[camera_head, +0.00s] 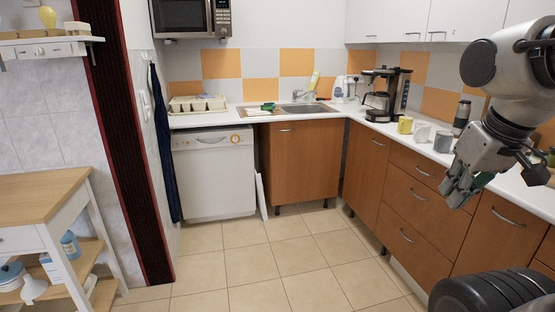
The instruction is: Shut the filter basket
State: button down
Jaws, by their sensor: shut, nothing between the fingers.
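The coffee maker (403,88) is black and stands in the back right corner of the worktop. Its filter basket (375,73) is a dark part at the upper left of the machine, jutting out to the left above the glass carafe (377,104). It is too small to tell exactly how far it stands out. My gripper (457,192) is at the right, pointing down in front of the right-hand drawers, nearer to me than the coffee maker and apart from it. Its fingers are shut and hold nothing.
A yellow mug (405,125), a white mug (421,132), a grey mug (443,141) and a dark flask (461,117) stand on the worktop between my gripper and the coffee maker. A white appliance (344,89) is left of it. The tiled floor (260,260) is clear.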

aim_at(369, 79)
jog(key=i, duration=2.35)
